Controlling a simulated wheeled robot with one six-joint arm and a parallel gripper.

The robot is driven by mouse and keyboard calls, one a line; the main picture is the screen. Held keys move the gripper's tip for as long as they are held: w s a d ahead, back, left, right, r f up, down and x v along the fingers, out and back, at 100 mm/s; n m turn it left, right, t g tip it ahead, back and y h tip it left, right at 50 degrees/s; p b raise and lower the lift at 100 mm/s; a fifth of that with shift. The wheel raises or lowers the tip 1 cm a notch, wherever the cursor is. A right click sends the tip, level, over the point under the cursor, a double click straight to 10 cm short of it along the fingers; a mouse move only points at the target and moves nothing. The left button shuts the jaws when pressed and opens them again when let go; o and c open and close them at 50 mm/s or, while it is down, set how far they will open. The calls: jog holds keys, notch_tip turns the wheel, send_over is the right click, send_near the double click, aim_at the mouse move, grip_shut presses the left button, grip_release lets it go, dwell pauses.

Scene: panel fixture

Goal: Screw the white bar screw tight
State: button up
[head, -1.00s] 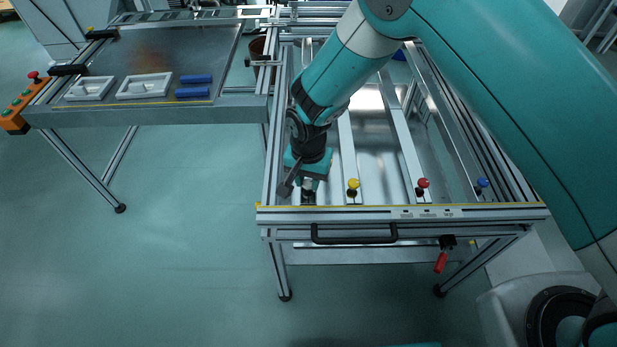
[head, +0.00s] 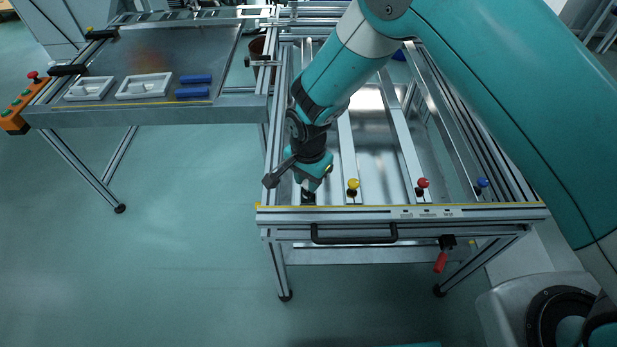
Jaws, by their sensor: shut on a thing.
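My gripper (head: 310,186) points down at the left front of the panel fixture (head: 400,214). It is shut over the white bar screw, which is hidden by the jaws. The screw's dark base (head: 308,198) shows just below them. To the right stand three more screws in a row: one with a yellow knob (head: 353,184), one with a red knob (head: 423,183) and one with a blue knob (head: 482,183). How deep the white screw sits cannot be seen.
A black handle (head: 354,238) runs along the fixture's front. A red-handled clamp (head: 441,261) hangs below the front rail. At left, a side table (head: 240,106) carries two white trays (head: 144,86) and blue blocks (head: 194,92). The floor in front is clear.

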jog(key=o, duration=0.9)
jog(key=shift+r, duration=0.1)
notch_tip(320, 180, up, 17)
jog(key=shift+r, duration=0.15)
